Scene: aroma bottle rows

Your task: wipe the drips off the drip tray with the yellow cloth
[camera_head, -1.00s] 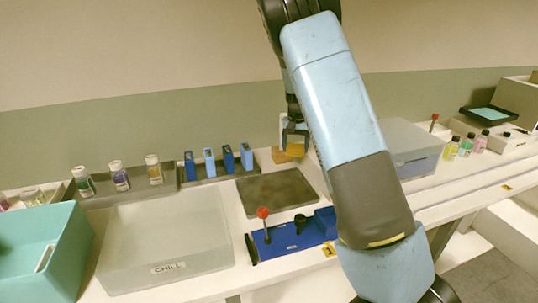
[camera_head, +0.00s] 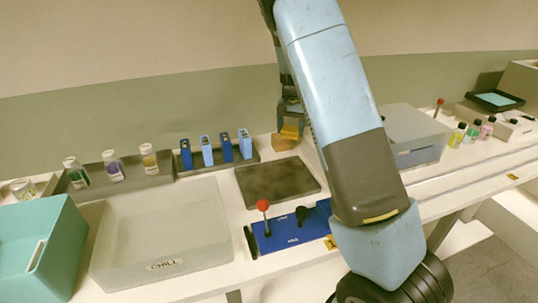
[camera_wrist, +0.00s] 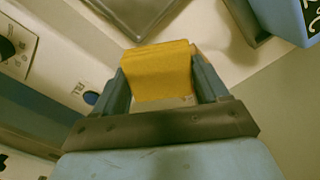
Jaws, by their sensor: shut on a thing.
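The yellow cloth (camera_wrist: 160,72) is a folded block between the fingers of my gripper (camera_wrist: 165,80) in the wrist view. My gripper is shut on it. In the head view the cloth (camera_head: 290,132) shows as a small yellow patch under my gripper (camera_head: 289,118), behind the tray's far right corner. The drip tray (camera_head: 278,180) is a flat dark grey plate with a mottled surface; single drips are hard to make out. Its edge (camera_wrist: 133,32) also shows at the top of the wrist view. The cloth appears apart from the tray.
A brown block (camera_head: 281,143) stands beside the cloth. Blue bottles stand in a rack (camera_head: 215,166) behind the tray. A blue fixture with a red-knobbed lever (camera_head: 263,207) is in front. The pale CHILL box (camera_head: 160,230) is left, a grey box (camera_head: 415,138) right.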

